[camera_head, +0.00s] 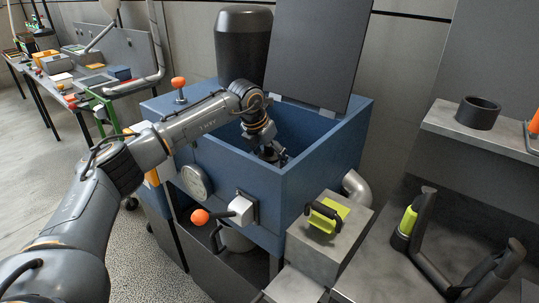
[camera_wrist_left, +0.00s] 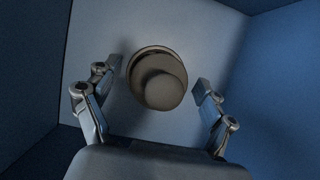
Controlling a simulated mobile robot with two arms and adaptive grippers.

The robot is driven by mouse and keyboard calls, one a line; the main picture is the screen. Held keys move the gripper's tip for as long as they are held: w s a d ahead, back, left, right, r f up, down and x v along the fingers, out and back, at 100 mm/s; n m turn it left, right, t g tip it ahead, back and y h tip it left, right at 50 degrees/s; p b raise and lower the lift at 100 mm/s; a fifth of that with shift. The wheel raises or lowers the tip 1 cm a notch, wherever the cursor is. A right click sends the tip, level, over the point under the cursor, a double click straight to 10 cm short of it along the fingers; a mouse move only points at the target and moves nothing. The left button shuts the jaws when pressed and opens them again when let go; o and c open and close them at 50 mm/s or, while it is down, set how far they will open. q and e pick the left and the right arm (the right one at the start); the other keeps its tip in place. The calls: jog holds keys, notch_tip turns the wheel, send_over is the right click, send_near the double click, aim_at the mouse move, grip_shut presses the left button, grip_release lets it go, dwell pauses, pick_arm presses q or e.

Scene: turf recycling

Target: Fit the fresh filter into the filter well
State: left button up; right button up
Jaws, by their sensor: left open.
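My left gripper (camera_head: 273,155) reaches down into the open blue box (camera_head: 322,172), whose dark lid (camera_head: 318,50) stands up. In the left wrist view, the gripper (camera_wrist_left: 158,98) is open, its fingers spread to either side of a round brownish cylinder (camera_wrist_left: 161,88). The cylinder sits in or over a round opening in the box's pale inner surface. I cannot tell whether it is the fresh filter, or whether it is fully seated. No finger visibly touches it. In the head view the box wall and my gripper hide it. My right gripper is not in view.
A dark ring-shaped part (camera_head: 478,113) stands on the right shelf (camera_head: 505,150). A yellow-green block with a black handle (camera_head: 325,215) sits on a grey box. Orange-knobbed levers (camera_head: 179,85) stick out of the machine. The blue walls closely surround my left gripper.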

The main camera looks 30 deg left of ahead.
pick_arm(q)
jog(key=v, duration=1.2)
